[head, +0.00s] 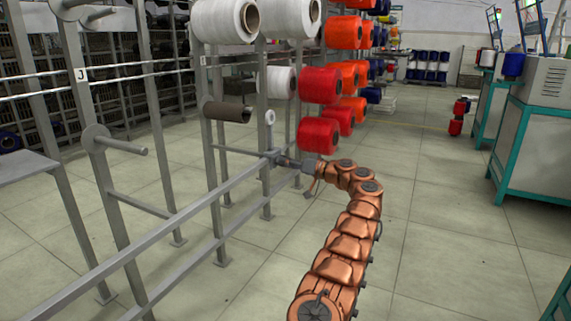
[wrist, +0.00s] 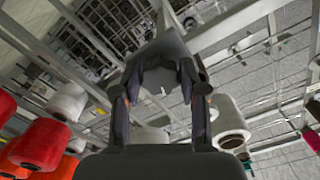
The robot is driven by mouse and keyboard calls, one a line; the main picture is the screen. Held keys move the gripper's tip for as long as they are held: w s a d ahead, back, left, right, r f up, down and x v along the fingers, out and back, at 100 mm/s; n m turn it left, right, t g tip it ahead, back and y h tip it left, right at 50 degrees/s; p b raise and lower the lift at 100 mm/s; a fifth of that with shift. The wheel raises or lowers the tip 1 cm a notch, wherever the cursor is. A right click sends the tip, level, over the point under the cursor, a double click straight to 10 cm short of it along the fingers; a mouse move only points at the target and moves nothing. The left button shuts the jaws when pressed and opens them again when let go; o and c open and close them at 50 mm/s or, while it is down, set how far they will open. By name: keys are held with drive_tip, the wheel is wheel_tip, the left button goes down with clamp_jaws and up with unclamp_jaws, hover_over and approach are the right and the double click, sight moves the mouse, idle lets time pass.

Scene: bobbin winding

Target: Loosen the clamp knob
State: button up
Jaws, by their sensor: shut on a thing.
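The clamp knob (wrist: 166,48) is a dark grey piece at the centre of the wrist view, between the two fingers of my gripper (wrist: 160,88). The fingers are shut on it from both sides. In the head view my gripper (head: 286,161) reaches left to a small grey clamp (head: 272,154) on the rack's metal rail, near an upright post. The knob itself is too small to make out there, and my gripper partly covers it.
Red spools (head: 319,135) hang just above and behind my gripper. White spools (head: 225,20) and a dark spool (head: 227,111) sit on the rack. Grey rails (head: 185,215) run towards the front left. Open floor (head: 420,250) lies to the right, before a teal-framed machine (head: 530,135).

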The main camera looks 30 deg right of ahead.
drive_tip(key=shift+n, duration=1.9)
drive_tip(key=o, duration=1.2)
drive_tip(key=shift+c, duration=0.2)
drive_tip(key=shift+d, duration=0.1)
drive_tip(key=v, duration=1.2)
drive_tip(key=shift+w, duration=0.1)
